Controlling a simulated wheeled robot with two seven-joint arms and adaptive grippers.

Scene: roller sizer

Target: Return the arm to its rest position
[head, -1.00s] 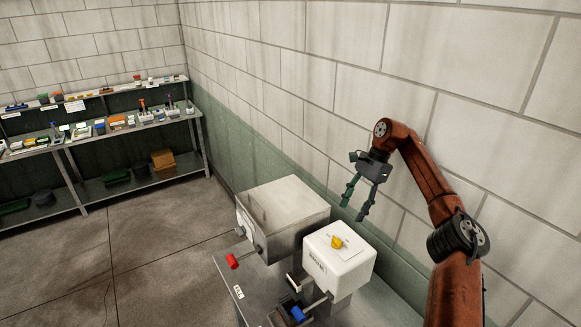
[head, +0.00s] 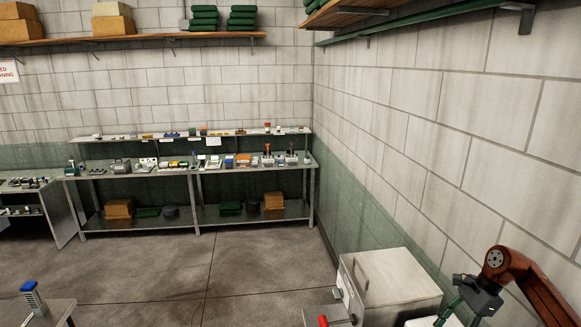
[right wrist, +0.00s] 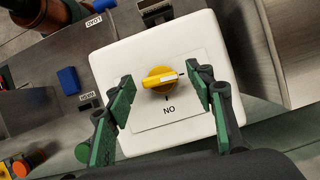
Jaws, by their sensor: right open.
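My right arm (head: 530,285) is at the lower right of the head view. Its dark gripper (head: 452,312) hangs fingers down beside the grey box, and the fingertips are cut by the lower edge. In the right wrist view, the gripper (right wrist: 163,95) is open with green-padded fingers apart and nothing between the pads. Behind them is a white box (right wrist: 108,65) with a yellow rotary knob (right wrist: 158,80). The lettering below the knob reads "NO" in this view. I cannot tell the gap between fingers and knob. My left gripper is not in view.
A grey box (head: 395,280) and a red knob (head: 323,321) are at the lower right, close to the wall. Loaded shelves (head: 200,172) stand at the back. A high shelf (head: 350,25) runs along the right wall. The middle floor (head: 190,270) is clear.

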